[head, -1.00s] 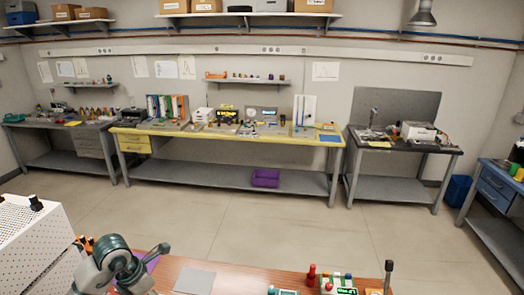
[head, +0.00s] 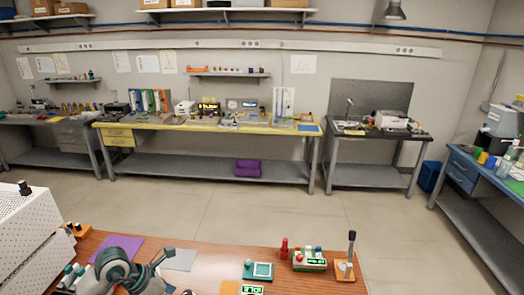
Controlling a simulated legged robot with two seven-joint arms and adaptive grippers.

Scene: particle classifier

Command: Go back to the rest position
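One of my arms, grey and dark green, shows at the bottom left of the head view, low over the brown wooden table (head: 215,262). It looks like my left arm. Its gripper end (head: 160,268) is close to a grey square plate (head: 180,259). The fingers are small and partly cut off by the lower edge, so I cannot tell whether they are open or shut. My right gripper is not in view.
A white perforated box (head: 35,240) stands at the left, with a purple sheet (head: 118,248) nearby. A green-framed device (head: 258,270), a box with colored buttons (head: 309,259) and a black-handled stand (head: 346,265) are on the table's right. Open floor (head: 240,205) separates it from the wall benches.

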